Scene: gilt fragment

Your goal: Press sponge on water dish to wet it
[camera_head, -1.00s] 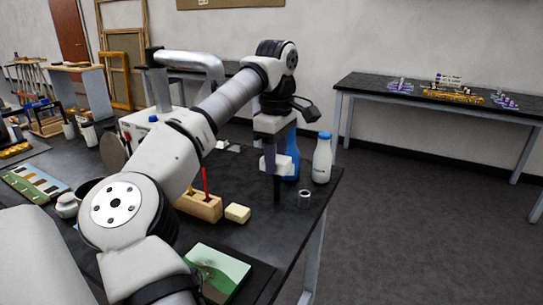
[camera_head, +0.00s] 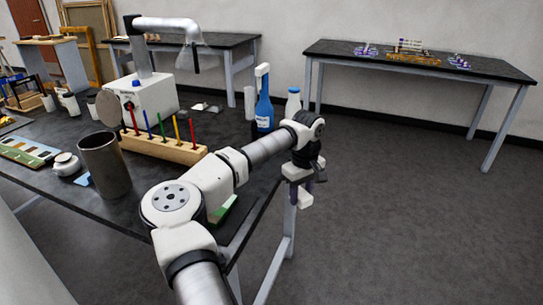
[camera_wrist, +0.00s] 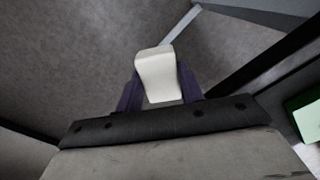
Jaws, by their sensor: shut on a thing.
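My gripper (camera_head: 309,188) is shut on a pale, off-white block that looks like the sponge (camera_wrist: 158,75). In the wrist view the block sits between the two dark purple fingers, and the grey floor shows beyond it. In the head view the sponge (camera_head: 304,198) shows as a small white shape at the end of my arm, out past the table's right edge and clear of the tabletop. I cannot make out a water dish in either view; my arm hides part of the table.
The dark table (camera_head: 120,195) carries a wooden holder with coloured sticks (camera_head: 165,147), a metal cylinder (camera_head: 105,166), a blue bottle (camera_head: 264,106) and a white bottle (camera_head: 293,102). A green panel (camera_head: 222,210) lies partly behind my arm. Open floor (camera_head: 410,210) lies to the right.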

